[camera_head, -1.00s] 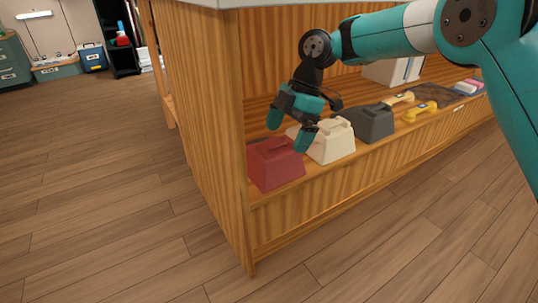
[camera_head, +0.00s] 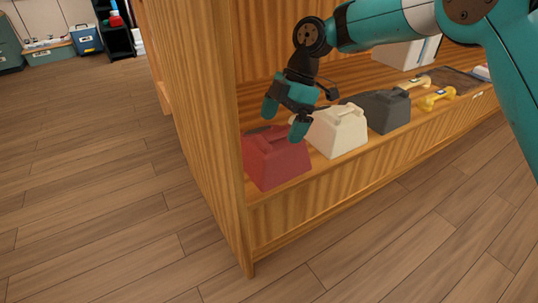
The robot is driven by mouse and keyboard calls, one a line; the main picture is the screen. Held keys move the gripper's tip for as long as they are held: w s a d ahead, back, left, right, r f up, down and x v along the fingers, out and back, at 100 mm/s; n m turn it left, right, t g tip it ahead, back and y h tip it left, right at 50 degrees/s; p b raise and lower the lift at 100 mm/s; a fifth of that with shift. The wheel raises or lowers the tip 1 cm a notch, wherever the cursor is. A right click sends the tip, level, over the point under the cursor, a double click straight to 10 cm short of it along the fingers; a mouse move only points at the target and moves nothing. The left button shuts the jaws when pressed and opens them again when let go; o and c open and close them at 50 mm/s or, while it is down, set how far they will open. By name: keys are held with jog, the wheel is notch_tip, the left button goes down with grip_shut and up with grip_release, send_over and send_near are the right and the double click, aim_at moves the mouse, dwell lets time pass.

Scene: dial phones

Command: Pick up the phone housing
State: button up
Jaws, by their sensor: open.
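Three phone housings stand in a row on the wooden shelf. The red housing (camera_head: 275,160) is at the left end by the side panel, the cream housing (camera_head: 341,132) is beside it, and the dark grey housing (camera_head: 386,111) is further right. One fingertip overlaps the gap between the red and cream housings. I cannot tell whether a finger touches a housing.
Yellow handsets (camera_head: 438,98) and a dark mat (camera_head: 450,82) lie further right on the shelf (camera_head: 350,163). A white box (camera_head: 405,53) stands behind. The wooden side panel (camera_head: 200,110) closes the shelf's left end. The floor in front is clear.

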aim_at(270, 160)
jog(key=b+x, duration=0.1)
jog(key=x, duration=0.1)
jog(key=shift+s+a+f, duration=0.1)
jog(key=shift+f, duration=0.25)
jog(key=shift+r, duration=0.15)
jog(key=c, duration=1.4)
jog(key=shift+o, duration=0.2)
